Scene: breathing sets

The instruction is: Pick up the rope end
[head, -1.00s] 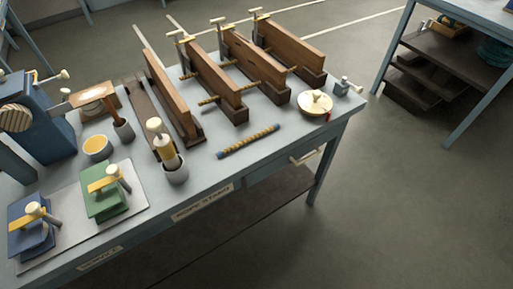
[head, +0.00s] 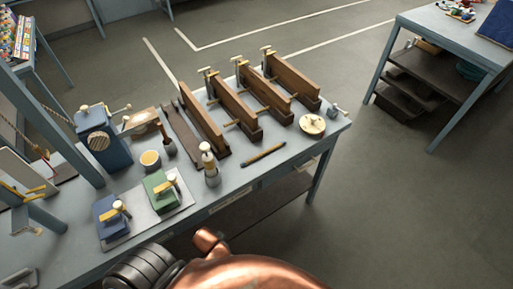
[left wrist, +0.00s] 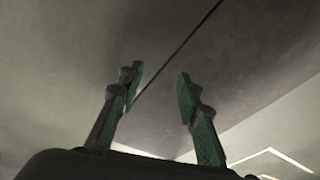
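A short rope piece (head: 264,154) with a yellow and dark twist lies on the workbench (head: 240,181) near its front edge, in the head view. It is the only loose rope length I can make out on the bench top. My left gripper (left wrist: 158,90) shows in the left wrist view with its two fingers apart and nothing between them; only grey floor lies beyond it. A copper-coloured arm part of mine shows at the bottom of the head view, below the bench front, with no fingers visible. My right gripper is not in view.
Several wooden clamped boards (head: 235,109) stand behind the rope. A round cream disc (head: 312,124) lies to its right and a grey pot with a cream-handled tool (head: 212,177) to its left. Green (head: 160,192) and blue (head: 111,220) blocks sit at the left. A second table (head: 440,50) stands right.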

